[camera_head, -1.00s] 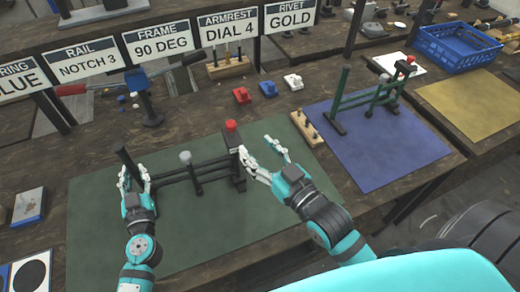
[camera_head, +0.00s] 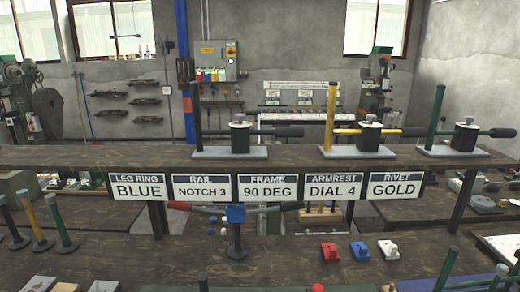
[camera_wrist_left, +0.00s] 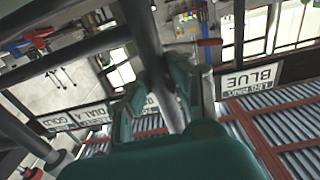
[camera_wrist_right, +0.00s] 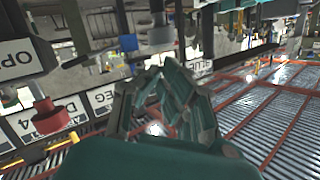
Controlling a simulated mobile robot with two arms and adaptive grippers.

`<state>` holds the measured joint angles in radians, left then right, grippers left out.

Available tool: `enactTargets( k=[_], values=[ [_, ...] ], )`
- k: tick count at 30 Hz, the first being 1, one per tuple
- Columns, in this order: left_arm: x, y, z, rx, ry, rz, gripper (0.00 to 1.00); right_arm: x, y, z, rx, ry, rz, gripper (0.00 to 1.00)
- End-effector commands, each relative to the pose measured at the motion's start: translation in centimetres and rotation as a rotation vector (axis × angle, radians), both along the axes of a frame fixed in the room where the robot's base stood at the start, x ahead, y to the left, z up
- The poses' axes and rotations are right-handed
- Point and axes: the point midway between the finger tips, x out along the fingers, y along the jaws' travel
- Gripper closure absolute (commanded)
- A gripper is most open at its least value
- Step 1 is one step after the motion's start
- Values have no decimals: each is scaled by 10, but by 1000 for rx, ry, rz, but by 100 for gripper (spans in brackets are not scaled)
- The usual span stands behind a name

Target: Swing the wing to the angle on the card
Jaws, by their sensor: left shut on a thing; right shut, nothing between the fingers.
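The frame card (camera_head: 267,188) hangs from the shelf edge in the head view and reads 90 DEG. At the bottom edge of that view, only a dark post top (camera_head: 203,281) and a red knob (camera_head: 318,287) of the dark frame show; its angle cannot be read. In the left wrist view my left gripper (camera_wrist_left: 178,88) is shut on a dark tube (camera_wrist_left: 143,35) of the wing. In the right wrist view my right gripper (camera_wrist_right: 170,78) is shut and empty, apart from a red knob (camera_wrist_right: 50,118) at left. Neither gripper shows in the head view.
Other cards hang beside it, including the rail card (camera_head: 202,188) and armrest card (camera_head: 334,187). Red (camera_head: 330,252), blue (camera_head: 360,251) and white (camera_head: 390,250) blocks lie on the bench. A green frame (camera_head: 443,273) stands at lower right. A blue-topped post (camera_head: 236,214) stands mid-bench.

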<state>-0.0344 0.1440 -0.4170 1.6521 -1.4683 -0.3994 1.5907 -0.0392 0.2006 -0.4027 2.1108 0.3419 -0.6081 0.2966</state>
Motion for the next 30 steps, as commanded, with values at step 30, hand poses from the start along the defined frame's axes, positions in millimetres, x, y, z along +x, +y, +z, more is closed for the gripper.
enactTargets(
  k=[30],
  values=[
    [1, 2, 2, -4, -4, 4, 100, 68, 30, 65, -635, 959, -170, 100]
  ],
)
